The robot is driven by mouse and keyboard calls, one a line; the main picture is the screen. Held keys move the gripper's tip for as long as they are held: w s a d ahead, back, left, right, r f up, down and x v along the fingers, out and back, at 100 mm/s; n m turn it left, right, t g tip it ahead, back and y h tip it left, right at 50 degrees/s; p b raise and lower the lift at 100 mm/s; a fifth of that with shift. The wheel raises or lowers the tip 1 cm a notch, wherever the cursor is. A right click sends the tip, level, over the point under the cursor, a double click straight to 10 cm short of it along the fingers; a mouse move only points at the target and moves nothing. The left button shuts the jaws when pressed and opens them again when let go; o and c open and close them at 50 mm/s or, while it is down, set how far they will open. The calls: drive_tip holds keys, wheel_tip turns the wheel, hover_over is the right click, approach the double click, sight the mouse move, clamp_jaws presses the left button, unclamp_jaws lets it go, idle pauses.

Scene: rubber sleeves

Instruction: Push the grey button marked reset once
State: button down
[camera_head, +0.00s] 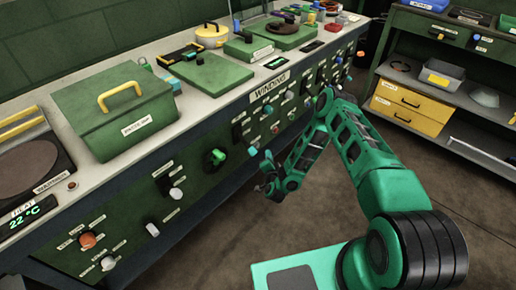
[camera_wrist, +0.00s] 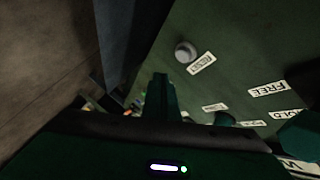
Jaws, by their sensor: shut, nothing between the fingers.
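In the wrist view a round grey button (camera_wrist: 186,52) stands out from a dark green panel, with a white label (camera_wrist: 201,63) reading RESET beside it. My gripper (camera_wrist: 160,82) is shut and empty. Its dark green fingertips show below and left of the button in that view, apart from it. In the head view my gripper (camera_head: 263,187) hangs in front of the lower part of the bench's green front, below the WINDING sign (camera_head: 269,88). I cannot tell for sure which small knob there is the reset button.
The bench front carries several other controls: an orange knob (camera_head: 87,240), grey knobs (camera_head: 176,193) and a green switch (camera_head: 216,157). In the wrist view a FREE label (camera_wrist: 268,89) lies right of the button. Open floor (camera_head: 215,240) lies before the bench; a shelf unit (camera_head: 410,119) stands at right.

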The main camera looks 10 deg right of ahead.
drive_tip(key=shift+s+d, duration=0.5)
drive_tip(key=shift+s, duration=0.15)
idle(0.3)
